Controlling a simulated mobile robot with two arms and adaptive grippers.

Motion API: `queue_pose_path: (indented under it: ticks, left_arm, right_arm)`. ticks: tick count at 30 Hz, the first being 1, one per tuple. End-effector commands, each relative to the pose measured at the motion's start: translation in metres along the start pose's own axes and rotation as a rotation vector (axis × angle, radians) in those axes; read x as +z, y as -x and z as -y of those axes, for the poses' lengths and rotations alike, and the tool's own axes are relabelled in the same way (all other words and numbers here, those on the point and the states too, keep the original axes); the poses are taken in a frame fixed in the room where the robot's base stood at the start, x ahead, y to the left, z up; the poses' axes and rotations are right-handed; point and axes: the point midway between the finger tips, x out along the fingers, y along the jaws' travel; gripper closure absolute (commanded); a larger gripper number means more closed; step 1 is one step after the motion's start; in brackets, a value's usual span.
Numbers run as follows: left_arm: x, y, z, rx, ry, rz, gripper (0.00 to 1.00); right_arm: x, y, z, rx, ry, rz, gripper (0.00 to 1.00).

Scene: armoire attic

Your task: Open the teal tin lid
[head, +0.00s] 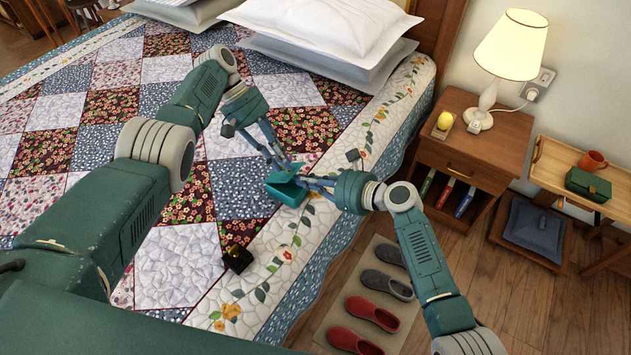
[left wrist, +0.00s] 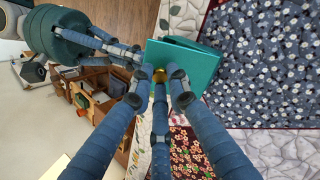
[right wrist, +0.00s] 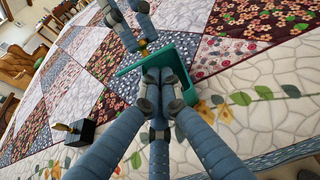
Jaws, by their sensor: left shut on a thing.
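The teal tin (head: 286,190) sits on the quilt near the right side of the bed. Its teal lid (left wrist: 205,58) shows in the left wrist view and looks tilted, but I cannot tell how far. My left gripper (head: 281,163) reaches over the tin and is shut on the small brass knob (left wrist: 159,75) at the lid's edge. My right gripper (head: 303,182) is at the tin's near right side; its fingers are close together at the teal edge (right wrist: 125,70) in the right wrist view. Whether they grip it is hidden.
A nightstand (head: 470,150) with a lamp (head: 508,50) stands to the right. Slippers (head: 374,312) lie on a floor mat. The left quilt is clear.

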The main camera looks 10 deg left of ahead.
Motion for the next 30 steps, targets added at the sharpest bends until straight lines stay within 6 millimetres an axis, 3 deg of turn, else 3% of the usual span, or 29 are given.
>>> queue_pose_path:
  ticks: [11, 16, 23, 24, 26, 30]
  left_arm:
    - [0.0, 0.0, 0.0, 0.0, 0.0, -0.001, 1.0]
    - [0.0, 0.0, 0.0, 0.0, 0.0, -0.001, 1.0]
    - [0.0, -0.001, 0.0, 0.0, 0.0, 0.001, 1.0]
    - [0.0, -0.001, 0.0, 0.0, 0.001, 0.001, 0.78]
    - [0.0, -0.001, 0.0, 0.0, 0.0, 0.001, 0.66]
    - [0.0, -0.001, 0.0, 0.0, 0.0, 0.001, 0.65]
  right_arm:
    - [0.0, -0.003, 0.0, 0.0, 0.001, 0.0, 1.0]
    - [0.015, -0.005, 0.0, -0.001, 0.002, 0.002, 1.0]
    - [0.018, -0.006, 0.0, 0.0, 0.002, 0.005, 1.0]
    - [0.018, -0.006, 0.0, 0.0, 0.002, 0.006, 1.0]
    - [0.018, -0.006, 0.0, 0.0, 0.002, 0.006, 1.0]
    - [0.017, -0.006, 0.0, 0.0, 0.002, 0.004, 1.0]
